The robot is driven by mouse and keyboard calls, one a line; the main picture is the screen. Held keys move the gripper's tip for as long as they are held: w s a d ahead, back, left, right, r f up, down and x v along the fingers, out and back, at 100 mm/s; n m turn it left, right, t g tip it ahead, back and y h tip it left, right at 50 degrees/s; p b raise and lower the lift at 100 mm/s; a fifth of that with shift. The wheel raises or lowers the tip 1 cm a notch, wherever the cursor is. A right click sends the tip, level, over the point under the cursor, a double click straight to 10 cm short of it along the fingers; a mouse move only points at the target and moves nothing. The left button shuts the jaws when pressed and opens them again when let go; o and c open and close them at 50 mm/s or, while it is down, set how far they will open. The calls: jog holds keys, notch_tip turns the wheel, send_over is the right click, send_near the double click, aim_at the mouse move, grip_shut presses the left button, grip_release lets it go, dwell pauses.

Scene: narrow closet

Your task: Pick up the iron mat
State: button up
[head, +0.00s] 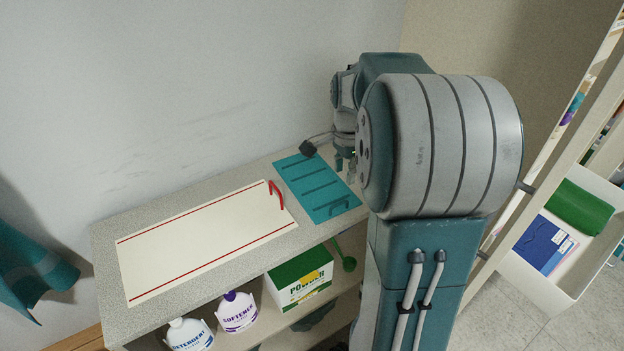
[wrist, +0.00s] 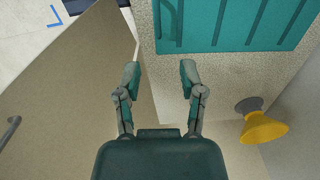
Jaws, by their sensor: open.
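Two flat mats lie on the speckled countertop (head: 105,240). The teal mat (head: 305,183) has raised ribs and a teal handle at its near edge. The white mat (head: 200,238) has red stripes and a red handle (head: 277,194) at its right end. The frames do not show which one is the iron mat. My gripper (wrist: 159,75) is open and empty. In the wrist view the teal mat (wrist: 235,28) is ahead and to the right, apart from the fingers. In the head view my arm partly hides the gripper near the teal mat's right edge.
Below the countertop, a shelf holds a detergent tub (head: 188,334), a softener tub (head: 238,312) and a green-and-white powder box (head: 300,280). A yellow cone-shaped object (wrist: 263,127) shows in the wrist view. A shelf unit with a white bin (head: 550,284) stands at right.

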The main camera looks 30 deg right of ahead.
send_over(339, 204)
jog(key=f, duration=0.4)
jog(key=shift+w+d, duration=0.1)
jog(key=shift+d, duration=0.25)
jog(key=shift+a+f, duration=0.15)
jog(key=shift+f, duration=3.05)
grip_shut()
